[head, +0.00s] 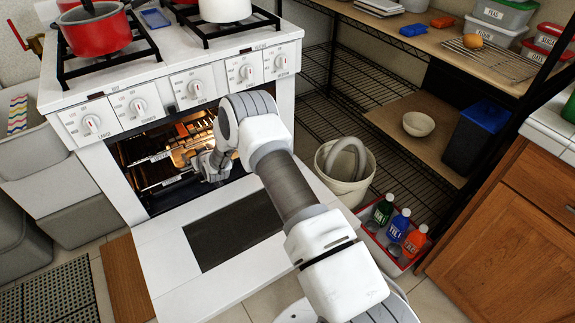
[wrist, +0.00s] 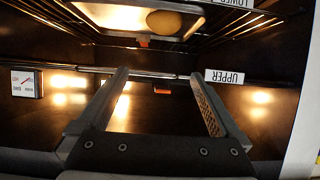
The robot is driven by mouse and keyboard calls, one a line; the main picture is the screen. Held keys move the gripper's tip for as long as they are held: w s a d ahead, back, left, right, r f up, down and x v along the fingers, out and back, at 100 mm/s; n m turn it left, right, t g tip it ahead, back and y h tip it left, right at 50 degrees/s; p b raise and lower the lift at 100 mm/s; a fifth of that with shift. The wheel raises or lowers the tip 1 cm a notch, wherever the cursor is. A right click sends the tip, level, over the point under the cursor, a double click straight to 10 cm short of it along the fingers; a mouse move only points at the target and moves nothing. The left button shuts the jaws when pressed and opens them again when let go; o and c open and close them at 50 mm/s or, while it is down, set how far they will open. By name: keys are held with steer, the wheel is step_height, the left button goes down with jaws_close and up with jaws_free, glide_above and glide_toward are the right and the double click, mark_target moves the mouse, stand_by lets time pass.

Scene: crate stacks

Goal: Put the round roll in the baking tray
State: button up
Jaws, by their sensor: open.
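My gripper (wrist: 160,75) is open and empty inside the lit oven, with dark oven interior between its fingers. In the head view the arm reaches through the oven's open front and the fingers are mostly hidden. A light tray (wrist: 112,15), seemingly the baking tray, shows at the top of the wrist view, beyond the fingertips. A round brown thing (wrist: 163,21), which looks like a roll, lies on it, apart from the fingers. Another roundish orange-brown thing (head: 472,41) sits on a wire rack at the upper right of the head view. I cannot tell which is the named roll.
The oven door (head: 165,250) is folded down below my arm. Labels mark the upper (wrist: 224,77) and lower (wrist: 236,3) oven levels. A red pot (head: 95,35) stands on the stove. A bin (head: 345,185) and a red crate of bottles (head: 375,243) stand right of the oven.

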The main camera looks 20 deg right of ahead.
steer(key=s+d+r+g, duration=0.1)
steer(key=s+d+r, duration=0.1)
steer(key=r, duration=0.7)
steer(key=s+d+r+g, duration=0.1)
steer(key=r, duration=0.8)
steer(key=s+d+r+g+h, duration=0.15)
steer(key=s+d+r, duration=0.25)
steer(key=s+r, duration=0.8)
steer(key=s+d+r+m+g+h, duration=0.1)
steer(key=s+d+r, duration=0.1)
steer(key=s+r, duration=0.35)
steer(key=s+d+r, duration=0.2)
steer(key=s+d, duration=0.1)
steer(key=s, duration=0.6)
steer(key=s+d+f+m+g, duration=0.1)
steer(key=s+d+g, duration=0.1)
steer(key=s, duration=1.9)
steer(key=shift+d+m, duration=0.3)
steer(key=shift+d, duration=0.1)
steer(key=shift+g+h, duration=0.25)
